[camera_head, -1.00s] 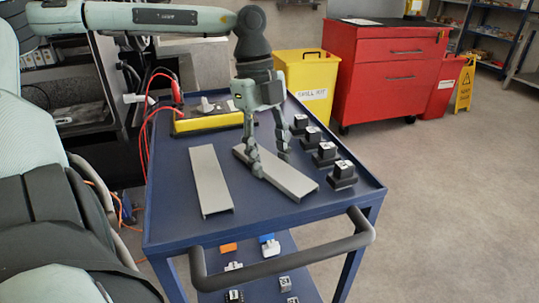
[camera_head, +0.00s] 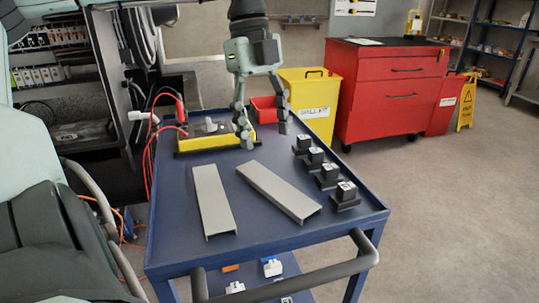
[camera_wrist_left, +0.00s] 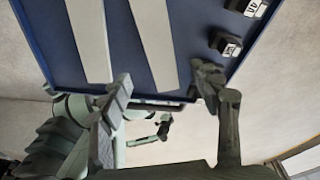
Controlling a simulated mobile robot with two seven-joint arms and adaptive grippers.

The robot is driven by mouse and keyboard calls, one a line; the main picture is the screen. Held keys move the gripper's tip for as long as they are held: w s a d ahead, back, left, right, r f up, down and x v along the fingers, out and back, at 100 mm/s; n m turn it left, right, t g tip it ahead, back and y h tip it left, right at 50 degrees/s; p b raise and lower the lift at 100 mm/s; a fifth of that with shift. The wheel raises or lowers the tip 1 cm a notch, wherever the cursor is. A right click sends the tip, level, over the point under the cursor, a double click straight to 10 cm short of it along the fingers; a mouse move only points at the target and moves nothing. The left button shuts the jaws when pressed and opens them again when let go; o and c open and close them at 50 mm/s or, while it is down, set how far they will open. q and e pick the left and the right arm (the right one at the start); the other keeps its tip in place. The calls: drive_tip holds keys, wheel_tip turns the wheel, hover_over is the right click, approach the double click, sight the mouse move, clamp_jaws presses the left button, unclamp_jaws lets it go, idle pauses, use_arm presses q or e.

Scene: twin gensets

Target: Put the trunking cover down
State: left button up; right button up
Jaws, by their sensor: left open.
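Two long grey trunking covers lie on the blue trolley top (camera_head: 300,233). The left cover (camera_head: 213,200) lies nearly lengthwise; the right cover (camera_head: 280,190) lies at a slant beside it, apart from it. In the left wrist view the left cover (camera_wrist_left: 88,35) and right cover (camera_wrist_left: 155,40) show between and beyond the fingers. My left gripper (camera_head: 266,137) is open and empty, pointing down above the trolley, beyond the far end of the right cover. My right gripper (camera_wrist_left: 163,125) shows small and dark in the left wrist view; its jaws are unclear.
Several black blocks with white labels (camera_head: 328,176) stand along the trolley's right edge. A yellow-and-black case (camera_head: 215,140) with red cables and a red bin (camera_head: 264,109) are at the back. A yellow spill kit bin (camera_head: 310,103) and red cabinet (camera_head: 385,88) stand behind.

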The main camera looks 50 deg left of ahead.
use_arm(q)
drive_tip(key=v, duration=0.2)
drive_tip(key=shift+r, duration=0.3)
idle(0.4)
